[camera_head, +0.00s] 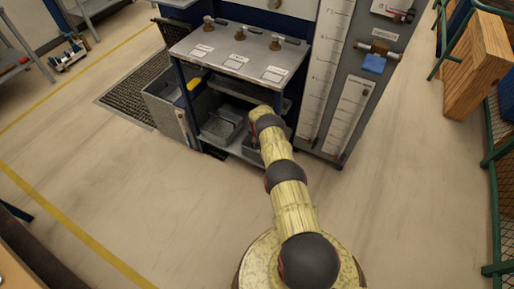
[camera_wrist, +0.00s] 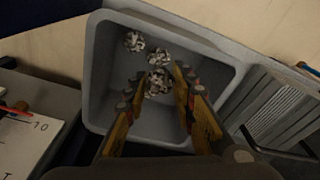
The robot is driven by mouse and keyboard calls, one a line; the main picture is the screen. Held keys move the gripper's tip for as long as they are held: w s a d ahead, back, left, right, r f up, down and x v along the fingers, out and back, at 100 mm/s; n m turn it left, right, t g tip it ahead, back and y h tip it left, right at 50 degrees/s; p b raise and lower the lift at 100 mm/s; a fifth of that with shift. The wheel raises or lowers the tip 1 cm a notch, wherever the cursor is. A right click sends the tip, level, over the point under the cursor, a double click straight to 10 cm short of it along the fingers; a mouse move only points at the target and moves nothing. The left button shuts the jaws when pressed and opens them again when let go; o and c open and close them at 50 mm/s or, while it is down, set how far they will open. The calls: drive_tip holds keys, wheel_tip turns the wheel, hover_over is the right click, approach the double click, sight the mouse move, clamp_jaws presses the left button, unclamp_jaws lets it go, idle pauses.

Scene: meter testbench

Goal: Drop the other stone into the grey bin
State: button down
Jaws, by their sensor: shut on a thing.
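The grey bin (camera_wrist: 101,62) fills the middle of the wrist view, open side up. Two speckled black-and-white stones, one near the far wall (camera_wrist: 133,41) and one beside it (camera_wrist: 158,56), show inside its outline. My gripper (camera_wrist: 156,84) is over the bin, its yellow fingers closed around a third speckled stone (camera_wrist: 157,84). This held stone shows close to the second one; I cannot tell whether they touch. In the head view, my arm reaches to the bench's lower shelf, and a small part of the bin (camera_head: 249,148) shows beside it.
A grey ribbed container (camera_wrist: 275,105) stands right of the bin; it is on the lower shelf in the head view (camera_head: 222,124). The bench top (camera_head: 240,55) with valves overhangs the shelf. A tall scale panel (camera_head: 330,80) stands close on the right. The front floor is clear.

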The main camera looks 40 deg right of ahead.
drive_tip(key=shift+f+b, duration=0.35)
drive_tip(key=shift+f, duration=0.85)
drive_tip(key=shift+f, duration=0.65)
drive_tip(key=c, duration=1.5)
unclamp_jaws()
drive_tip(key=shift+r, duration=0.5)
drive_tip(key=r+p, duration=0.1)
drive_tip(key=r, duration=0.3)
drive_tip(key=r+p, duration=0.2)
drive_tip(key=r, duration=0.2)
drive_tip(key=s+a+r+p, duration=0.1)
drive_tip(key=r+p, duration=0.1)
drive_tip(key=r, duration=0.2)
